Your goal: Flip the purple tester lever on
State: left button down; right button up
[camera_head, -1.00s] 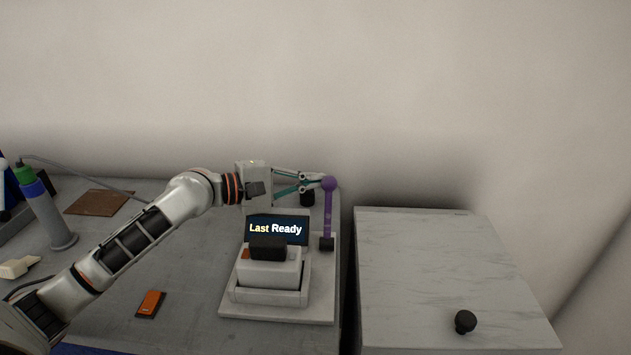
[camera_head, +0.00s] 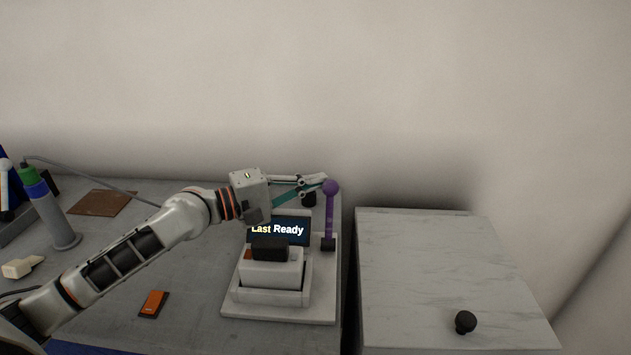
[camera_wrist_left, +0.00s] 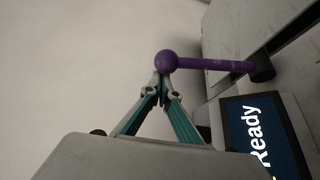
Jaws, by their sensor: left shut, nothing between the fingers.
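The purple lever (camera_head: 329,213) stands upright at the right side of the white tester (camera_head: 325,290), with a ball on top and a black base. My right gripper is in neither view.
A black block (camera_head: 269,248) sits on the tester's front part. An orange-and-black piece (camera_head: 153,304) lies on the grey table to the left. A marble-topped cabinet (camera_head: 440,270) with a black knob (camera_head: 465,321) stands right, across a dark gap.

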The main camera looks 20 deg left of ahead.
aim_at(325, 185)
pick_arm(q)
jog(key=s, duration=0.1)
jog(key=s+m, duration=0.1)
jog(key=s+d+r+p, duration=0.1)
jog(key=shift+t+h, duration=0.3)
jog(key=shift+s, duration=0.2)
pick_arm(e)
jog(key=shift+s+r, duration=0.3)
pick_arm(q)
jog(key=shift+f, duration=0.1)
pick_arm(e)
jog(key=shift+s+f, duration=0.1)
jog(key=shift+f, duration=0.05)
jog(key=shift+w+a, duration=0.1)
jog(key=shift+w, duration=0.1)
